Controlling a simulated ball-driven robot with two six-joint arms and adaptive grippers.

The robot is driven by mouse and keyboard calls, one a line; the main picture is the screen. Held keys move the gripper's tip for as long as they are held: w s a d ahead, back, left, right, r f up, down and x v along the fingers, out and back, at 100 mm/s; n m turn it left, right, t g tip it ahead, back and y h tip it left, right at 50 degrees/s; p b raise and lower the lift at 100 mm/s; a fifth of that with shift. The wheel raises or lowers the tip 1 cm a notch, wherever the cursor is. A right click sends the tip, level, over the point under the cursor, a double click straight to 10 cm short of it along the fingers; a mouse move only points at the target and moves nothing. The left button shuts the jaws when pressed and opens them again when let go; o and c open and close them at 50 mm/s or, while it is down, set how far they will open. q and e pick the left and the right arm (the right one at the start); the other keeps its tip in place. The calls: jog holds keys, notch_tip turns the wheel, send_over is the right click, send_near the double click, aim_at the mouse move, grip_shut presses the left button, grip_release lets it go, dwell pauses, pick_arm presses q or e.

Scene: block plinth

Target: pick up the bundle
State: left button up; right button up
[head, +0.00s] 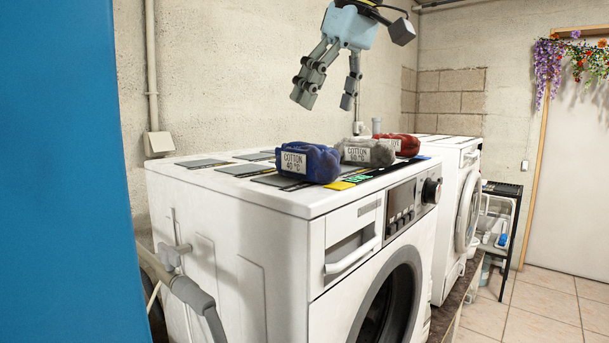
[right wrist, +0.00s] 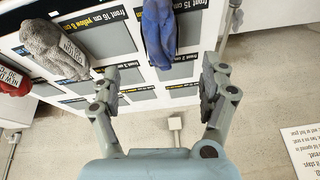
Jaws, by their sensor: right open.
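Three cloth bundles rest on top of the near washing machine (head: 205,235). The blue bundle (head: 322,163) is nearest, labelled "COTTON 40 °C". The grey bundle (head: 368,153) sits behind and to its right, and the red bundle (head: 403,144) farther right. My right gripper (head: 326,100) is open and empty, in the air above and behind the blue bundle, fingers pointing down. In the right wrist view, the blue bundle (right wrist: 159,32) lies ahead of and between the open fingers (right wrist: 160,88), apart from them. The grey bundle (right wrist: 52,48) and red bundle (right wrist: 14,80) are to the left. My left gripper is out of view.
Grey rectangles with printed strips (head: 243,170) mark the machine's top. A second white machine (head: 458,190) stands beyond it. A blue panel (head: 65,170) fills the left edge. A wall with a pipe and box (head: 158,143) is behind. Tiled floor is open at right.

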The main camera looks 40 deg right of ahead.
aim_at(309, 156)
jog(key=x, duration=0.5)
jog(key=shift+w+f, duration=0.15)
jog(key=shift+f, duration=0.05)
jog(key=x, duration=0.4)
jog(key=shift+f, duration=0.4)
jog(key=shift+a+f, duration=0.1)
jog(key=shift+f, duration=0.3)
jog(key=shift+c, duration=1.1)
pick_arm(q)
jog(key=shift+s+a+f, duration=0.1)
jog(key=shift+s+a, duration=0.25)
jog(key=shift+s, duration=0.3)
pick_arm(e)
jog(key=c, duration=1.1)
